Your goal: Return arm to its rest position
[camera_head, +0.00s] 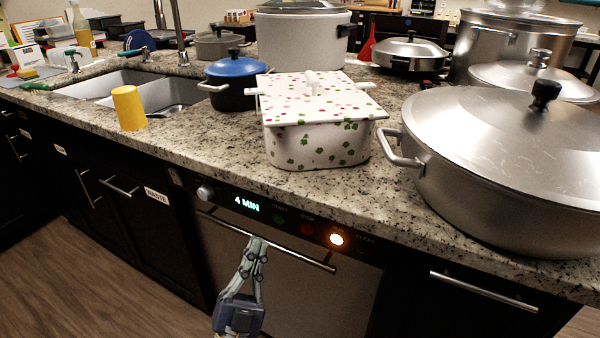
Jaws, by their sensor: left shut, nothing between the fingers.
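My left gripper (257,243) is in the lower middle of the head view, in front of the dishwasher (290,290) under the counter. Its fingertips are together and hold nothing. In the picture they overlap the left part of the dishwasher's bar handle; I cannot tell whether they touch it. My right gripper is not in view.
The granite counter (215,150) carries a dotted white pot (318,143), a blue-lidded pot (232,92), a large steel pan (500,180) near the front edge and a yellow cup (129,107) by the sink. Wooden floor (110,290) is clear at lower left.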

